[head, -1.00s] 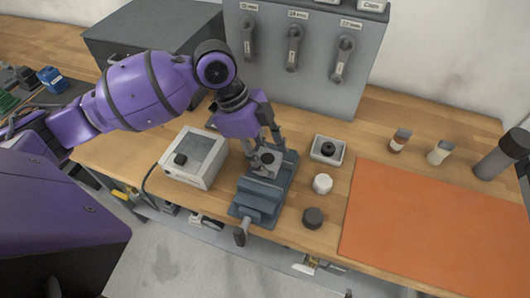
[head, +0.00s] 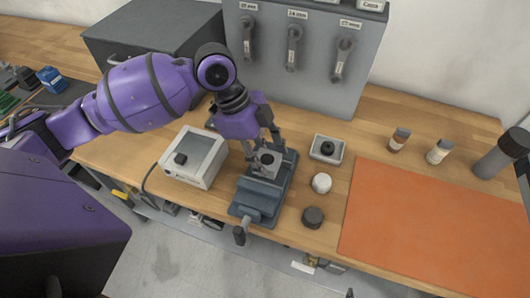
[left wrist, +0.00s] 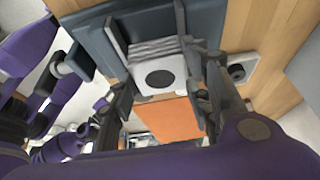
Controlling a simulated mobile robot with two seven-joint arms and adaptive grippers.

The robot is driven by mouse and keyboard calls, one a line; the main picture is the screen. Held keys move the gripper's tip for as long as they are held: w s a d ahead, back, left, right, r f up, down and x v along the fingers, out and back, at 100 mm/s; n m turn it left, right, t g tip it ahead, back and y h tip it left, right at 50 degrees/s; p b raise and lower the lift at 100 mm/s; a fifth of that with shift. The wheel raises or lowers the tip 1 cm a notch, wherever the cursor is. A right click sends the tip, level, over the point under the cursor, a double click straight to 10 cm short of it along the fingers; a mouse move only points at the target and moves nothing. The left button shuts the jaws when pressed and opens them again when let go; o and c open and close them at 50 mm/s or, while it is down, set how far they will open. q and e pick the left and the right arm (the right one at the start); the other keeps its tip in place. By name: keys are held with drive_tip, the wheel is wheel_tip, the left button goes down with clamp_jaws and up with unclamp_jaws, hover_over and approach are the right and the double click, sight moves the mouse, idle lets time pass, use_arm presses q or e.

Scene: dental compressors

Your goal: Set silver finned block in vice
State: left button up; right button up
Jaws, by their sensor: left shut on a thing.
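The silver finned block (head: 266,161) has a round dark bore in its top face. It sits at the vice's jaws in the head view, and its fins show in the left wrist view (left wrist: 158,66). The blue-grey vice (head: 259,195) stands at the bench's front edge. My left gripper (head: 264,156) reaches down over the vice and is shut on the block, one finger on each side. Whether the block touches the vice bed is hidden. My right gripper is not in view.
An orange mat (head: 435,222) lies further right.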

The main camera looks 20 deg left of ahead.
use_arm(q)
drive_tip(key=shift+f, duration=0.4)
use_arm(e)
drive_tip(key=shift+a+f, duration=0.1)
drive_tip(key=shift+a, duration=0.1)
